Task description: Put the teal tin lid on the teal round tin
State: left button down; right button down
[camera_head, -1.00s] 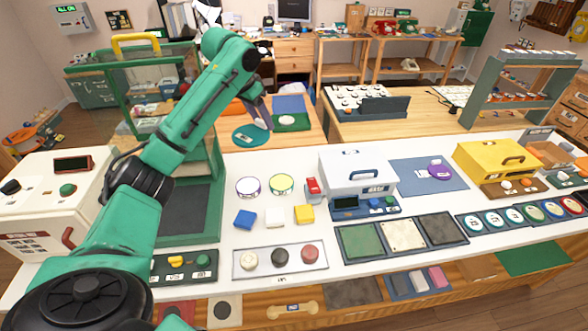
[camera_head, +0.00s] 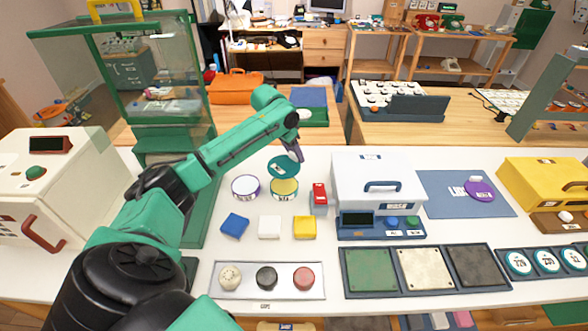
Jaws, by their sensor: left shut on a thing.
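My left gripper (camera_head: 294,154) is shut on the teal tin lid (camera_head: 282,168). The lid is a flat teal disc with a small label, held roughly level. In the picture it sits just above and behind a round tin with a yellow top (camera_head: 284,189) on the white table. The lid appears to overlap this tin's far edge, and I cannot tell whether they touch. A purple-rimmed round tin (camera_head: 245,188) stands beside it on the left. No tin shows a clearly teal body, so I cannot be sure which is the teal one. My right gripper is not in view.
A small red object (camera_head: 319,195) and a white box with a handle (camera_head: 378,180) stand right of the tins. Blue (camera_head: 235,225), white (camera_head: 269,227) and yellow (camera_head: 304,227) blocks lie in front. A purple lid (camera_head: 480,190) lies on a blue mat (camera_head: 440,200).

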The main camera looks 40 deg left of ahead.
aim_at(282, 166)
pick_arm(q)
notch_tip(282, 166, down, 7)
jog(key=shift+s+f+p, duration=0.1)
jog(key=shift+f+p, duration=0.05)
jog(key=shift+p, duration=0.15)
jog(key=shift+c, duration=1.7)
grip_release()
jog(key=b+v, duration=0.1)
jog(key=v, duration=1.1)
